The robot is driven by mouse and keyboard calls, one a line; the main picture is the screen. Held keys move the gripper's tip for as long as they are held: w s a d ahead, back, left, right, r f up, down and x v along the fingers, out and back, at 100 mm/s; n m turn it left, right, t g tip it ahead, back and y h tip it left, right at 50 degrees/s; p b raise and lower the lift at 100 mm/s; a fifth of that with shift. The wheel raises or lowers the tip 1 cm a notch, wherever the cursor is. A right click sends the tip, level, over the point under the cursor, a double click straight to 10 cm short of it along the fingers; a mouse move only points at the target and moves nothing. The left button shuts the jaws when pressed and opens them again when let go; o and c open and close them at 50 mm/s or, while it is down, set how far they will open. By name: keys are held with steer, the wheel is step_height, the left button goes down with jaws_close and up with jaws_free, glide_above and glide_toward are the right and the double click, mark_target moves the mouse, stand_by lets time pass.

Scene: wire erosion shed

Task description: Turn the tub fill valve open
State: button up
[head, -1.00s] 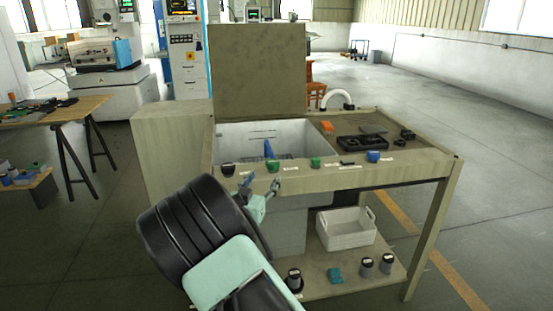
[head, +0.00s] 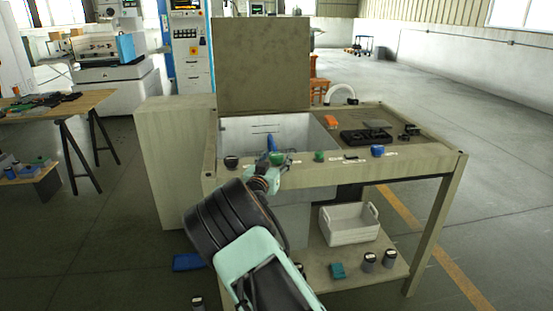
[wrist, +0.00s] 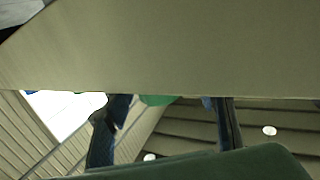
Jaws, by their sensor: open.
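Several valve knobs line the front rail (head: 340,172) of the tub bench: a black one (head: 231,162), a green one (head: 278,158), another green one (head: 319,156), a low black one (head: 351,157) and a blue one (head: 378,150). Their labels are too small to read, so I cannot tell which is the tub fill valve. My gripper (head: 277,168) is at the rail by the left green knob, partly covering it. In the wrist view, my gripper (wrist: 167,125) has its dark fingers apart, with a green knob (wrist: 158,100) between them beyond the panel edge. Contact is not visible.
The pale tub (head: 240,130) sits behind the rail, with a tall panel (head: 262,65) at its back. Black trays (head: 365,136) lie on the right benchtop. A white basket (head: 349,224) and dark cups stand on the lower shelf. Floor to the right is open.

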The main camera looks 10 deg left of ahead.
steer(key=c, duration=1.2)
steer(key=shift+f, duration=0.1)
